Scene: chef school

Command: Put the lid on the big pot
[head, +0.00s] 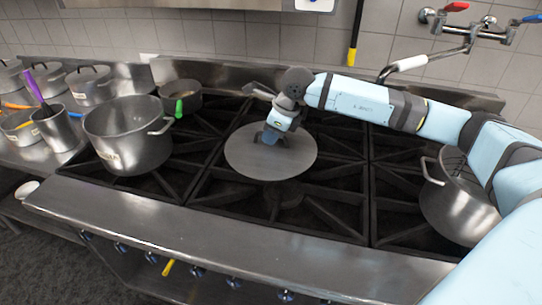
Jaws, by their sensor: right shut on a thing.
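A flat round grey lid (243,163) is level over the middle of the stove. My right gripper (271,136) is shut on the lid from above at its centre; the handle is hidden. I cannot tell how far the lid is above the grates. A large grey pot (128,148) with a side handle stands open on the left burners, to the left of the lid and apart from it. Another large grey pot (449,207) stands on the right burners, partly hidden by my right arm. My left gripper is not in view.
A small dark pan (187,99) with a green handle sits behind the left pot. Several pots and a utensil cup (58,130) crowd the left counter. A steel ledge (230,228) runs along the stove front. A wall faucet (470,30) is at the back right.

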